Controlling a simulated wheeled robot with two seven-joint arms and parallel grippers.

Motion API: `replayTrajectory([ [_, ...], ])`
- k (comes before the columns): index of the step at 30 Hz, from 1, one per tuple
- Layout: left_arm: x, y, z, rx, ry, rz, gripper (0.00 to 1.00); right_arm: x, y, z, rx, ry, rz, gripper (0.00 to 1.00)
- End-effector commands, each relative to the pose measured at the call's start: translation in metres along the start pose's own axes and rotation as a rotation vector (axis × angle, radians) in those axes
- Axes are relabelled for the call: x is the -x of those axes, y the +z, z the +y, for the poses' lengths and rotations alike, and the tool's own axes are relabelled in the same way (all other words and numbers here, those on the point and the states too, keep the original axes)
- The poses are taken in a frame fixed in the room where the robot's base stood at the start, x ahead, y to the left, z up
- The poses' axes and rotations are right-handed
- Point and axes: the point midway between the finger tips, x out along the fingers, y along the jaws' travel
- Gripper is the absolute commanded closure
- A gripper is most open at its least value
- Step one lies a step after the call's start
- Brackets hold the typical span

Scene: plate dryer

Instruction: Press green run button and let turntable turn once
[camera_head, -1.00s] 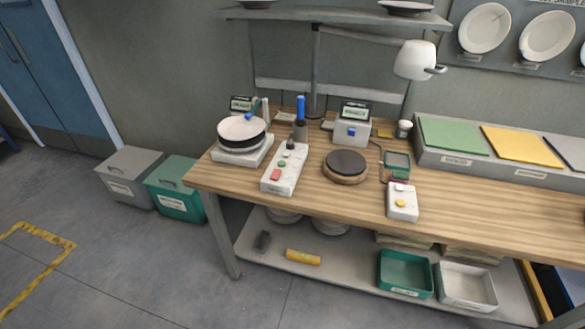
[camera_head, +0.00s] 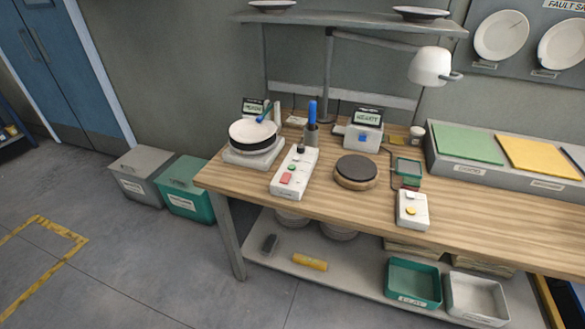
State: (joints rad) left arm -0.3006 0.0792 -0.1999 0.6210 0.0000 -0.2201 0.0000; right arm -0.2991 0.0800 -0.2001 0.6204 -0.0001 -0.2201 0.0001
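A white control box (camera_head: 303,165) lies on the wooden bench. It carries a small green button (camera_head: 292,168), a red button (camera_head: 286,178) and a black knob (camera_head: 300,149). To its left a white plate (camera_head: 252,131) with a dark underside rests on a white square device (camera_head: 254,153). To its right stands a round turntable with a dark top (camera_head: 356,168) and a wooden-coloured base; it is empty. Neither of my grippers shows in the head view.
A white box with a yellow button (camera_head: 411,211) lies near the bench's front edge. A blue-handled tool in a holder (camera_head: 311,132), a display box (camera_head: 366,131) and a lamp (camera_head: 431,66) stand behind. Bare bench (camera_head: 485,215) lies at the right.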

Motion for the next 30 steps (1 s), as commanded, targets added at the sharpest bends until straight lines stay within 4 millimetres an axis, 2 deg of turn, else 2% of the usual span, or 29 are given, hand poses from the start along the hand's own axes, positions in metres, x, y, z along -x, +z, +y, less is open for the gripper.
replayTrajectory([
  [4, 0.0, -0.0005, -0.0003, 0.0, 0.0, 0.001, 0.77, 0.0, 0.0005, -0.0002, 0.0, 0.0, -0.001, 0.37],
  [5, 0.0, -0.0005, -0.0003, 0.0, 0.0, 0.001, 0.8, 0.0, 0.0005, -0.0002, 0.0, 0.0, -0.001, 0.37],
  [6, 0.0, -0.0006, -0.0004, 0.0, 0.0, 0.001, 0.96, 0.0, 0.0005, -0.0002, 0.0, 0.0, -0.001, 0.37],
  [7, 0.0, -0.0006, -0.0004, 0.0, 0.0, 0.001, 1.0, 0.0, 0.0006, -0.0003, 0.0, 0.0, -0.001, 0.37],
  [30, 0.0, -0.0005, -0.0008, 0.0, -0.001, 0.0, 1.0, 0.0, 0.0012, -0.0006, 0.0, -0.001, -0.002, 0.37],
])
